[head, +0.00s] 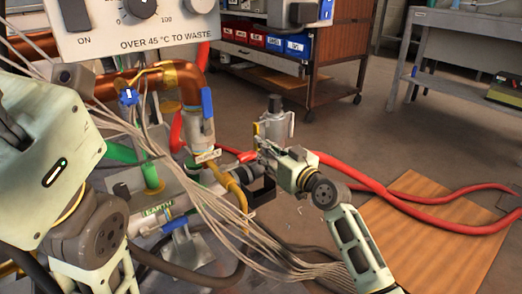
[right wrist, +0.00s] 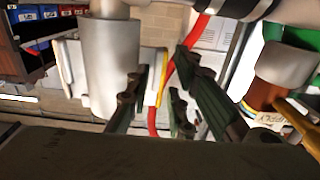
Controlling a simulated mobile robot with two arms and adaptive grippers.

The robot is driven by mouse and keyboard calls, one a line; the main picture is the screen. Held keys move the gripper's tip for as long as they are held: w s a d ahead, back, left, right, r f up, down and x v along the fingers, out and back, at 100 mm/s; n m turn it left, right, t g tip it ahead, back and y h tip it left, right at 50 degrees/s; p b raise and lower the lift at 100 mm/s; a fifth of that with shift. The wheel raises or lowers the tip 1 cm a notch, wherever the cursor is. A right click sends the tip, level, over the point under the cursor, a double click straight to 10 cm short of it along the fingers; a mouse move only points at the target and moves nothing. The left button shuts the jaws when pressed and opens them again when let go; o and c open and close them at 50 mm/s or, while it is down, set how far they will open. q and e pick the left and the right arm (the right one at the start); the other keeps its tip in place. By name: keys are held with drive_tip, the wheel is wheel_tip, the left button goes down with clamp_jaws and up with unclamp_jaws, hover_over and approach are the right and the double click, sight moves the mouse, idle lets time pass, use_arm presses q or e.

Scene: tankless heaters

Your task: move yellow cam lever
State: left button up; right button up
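The yellow cam lever shows in the right wrist view as a thin yellow strip (right wrist: 163,72) along the edge of a pale grey fitting. In the head view a small bit of yellow (head: 257,143) shows on the grey upright fitting (head: 274,128), partly hidden by my right gripper. My right gripper (head: 264,166) is beside that fitting. In the right wrist view its dark fingers (right wrist: 158,68) are apart, with the yellow strip in the gap between them. I cannot tell whether either finger touches it. My left arm fills the left edge of the head view; its fingers are not visible.
Red hoses (head: 380,190) run across the floor behind my right arm. A bundle of pale cables (head: 215,205) and a blue-handled valve (head: 207,103) are close on the left. The heater panel (head: 110,30) hangs above. A shelf cart (head: 325,60) stands at the back.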

drive_tip(key=shift+b+x, duration=0.35)
drive_tip(key=shift+x, duration=0.85)
clamp_jaws()
